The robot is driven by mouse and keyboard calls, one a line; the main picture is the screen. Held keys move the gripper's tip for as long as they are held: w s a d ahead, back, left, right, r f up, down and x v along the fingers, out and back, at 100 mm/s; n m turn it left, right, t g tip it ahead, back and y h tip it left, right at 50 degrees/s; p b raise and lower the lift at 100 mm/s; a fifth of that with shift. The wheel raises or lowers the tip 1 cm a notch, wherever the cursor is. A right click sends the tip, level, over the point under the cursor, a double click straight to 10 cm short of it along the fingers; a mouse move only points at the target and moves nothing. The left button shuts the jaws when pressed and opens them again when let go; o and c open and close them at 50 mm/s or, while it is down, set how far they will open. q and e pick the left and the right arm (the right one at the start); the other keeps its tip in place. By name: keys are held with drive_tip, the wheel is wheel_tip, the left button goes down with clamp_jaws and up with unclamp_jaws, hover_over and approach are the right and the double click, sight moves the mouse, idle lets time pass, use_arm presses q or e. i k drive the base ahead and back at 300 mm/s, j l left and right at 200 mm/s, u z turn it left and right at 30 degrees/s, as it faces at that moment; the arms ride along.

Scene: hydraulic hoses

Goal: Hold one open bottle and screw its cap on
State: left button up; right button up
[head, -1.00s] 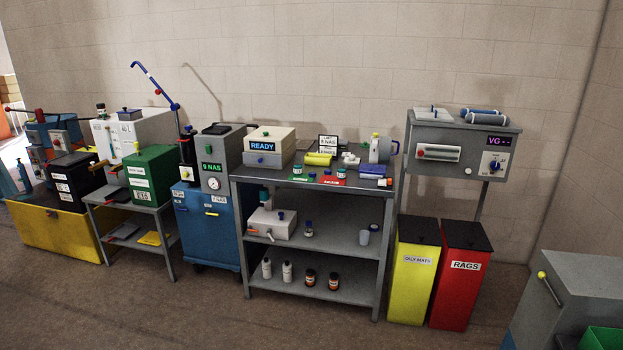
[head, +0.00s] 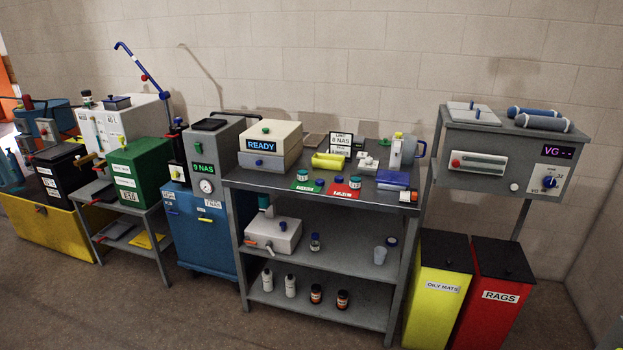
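Neither of my grippers is in view. On the grey bench's top, a small white jar with a blue top (head: 303,176) stands by a green mat (head: 307,187), and a similar one (head: 354,183) stands by a red mat (head: 342,190). On the middle shelf stand a small clear bottle with a dark top (head: 315,243), a pale translucent cup-like container (head: 380,256) and a dark-topped item (head: 391,242). White bottles (head: 290,286) and brown bottles (head: 316,294) stand on the bottom shelf. I cannot tell which bottle is open, and no loose cap is clear.
The grey bench (head: 300,197) stands against the wall. A blue cabinet (head: 200,235) is left of it. A yellow bin (head: 437,290) and a red RAGS bin (head: 495,300) stand right, below a grey instrument stand (head: 500,140). The floor in front is clear.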

sight(302, 169)
drive_tip(key=i+j+z, duration=0.2)
drive_tip(key=z, duration=0.25)
drive_tip(key=i+j+z, duration=0.15)
drive_tip(key=z, duration=0.25)
drive_tip(key=j+z, duration=0.45)
drive_tip(key=i+j+z, duration=0.15)
drive_tip(key=z, duration=0.3)
drive_tip(key=j+z, duration=0.1)
drive_tip(key=j, duration=0.85)
drive_tip(key=j+z, duration=0.15)
drive_tip(key=j, duration=0.85)
drive_tip(key=j+z, duration=0.1)
drive_tip(key=j, duration=0.85)
drive_tip(key=k+j+z, duration=0.15)
drive_tip(key=j, duration=0.8)
